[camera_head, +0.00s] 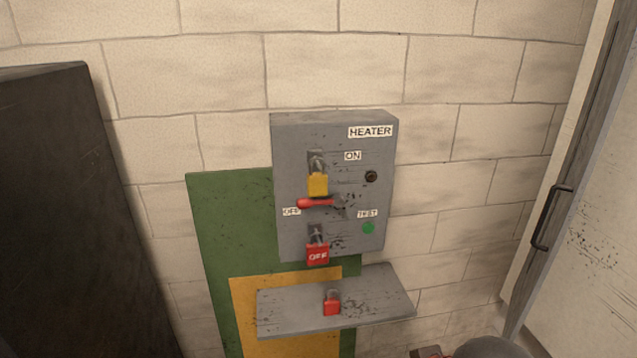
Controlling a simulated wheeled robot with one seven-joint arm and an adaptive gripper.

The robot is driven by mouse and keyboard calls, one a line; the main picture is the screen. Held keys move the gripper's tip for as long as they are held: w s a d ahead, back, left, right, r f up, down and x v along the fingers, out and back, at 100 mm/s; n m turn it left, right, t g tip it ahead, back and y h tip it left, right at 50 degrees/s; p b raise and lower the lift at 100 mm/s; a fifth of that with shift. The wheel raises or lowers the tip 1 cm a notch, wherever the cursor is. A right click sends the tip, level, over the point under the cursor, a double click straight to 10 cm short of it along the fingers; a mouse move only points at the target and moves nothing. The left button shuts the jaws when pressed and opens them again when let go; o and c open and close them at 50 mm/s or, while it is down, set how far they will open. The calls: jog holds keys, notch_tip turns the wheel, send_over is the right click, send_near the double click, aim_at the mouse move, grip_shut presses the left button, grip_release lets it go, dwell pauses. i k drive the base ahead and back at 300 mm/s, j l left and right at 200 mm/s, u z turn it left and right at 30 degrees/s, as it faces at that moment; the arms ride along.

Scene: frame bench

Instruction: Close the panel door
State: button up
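A grey box labelled HEATER (360,190) is fixed to the block wall in the middle. Its flat front carries a yellow padlock (318,184), a red lever (316,203) near the OFF label and a red padlock marked OFF (317,254). No open gap shows around this front. At the right edge is a pale upright panel (600,230) beside a grey strip with a dark handle (550,218). I cannot tell which of these is the panel door, or whether the right one is ajar. My gripper's fingers are not visible.
A grey shelf (375,303) juts out below the box and bears a red padlock (332,303). A green board (225,230) with a yellow part is behind. A large dark upright surface (70,220) fills the left side. A dark rounded part cuts into the bottom right.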

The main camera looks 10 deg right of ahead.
aim_at(617, 54)
jog(key=z, duration=1.5)
jog(key=j+z, duration=0.3)
jog(key=j, duration=0.45)
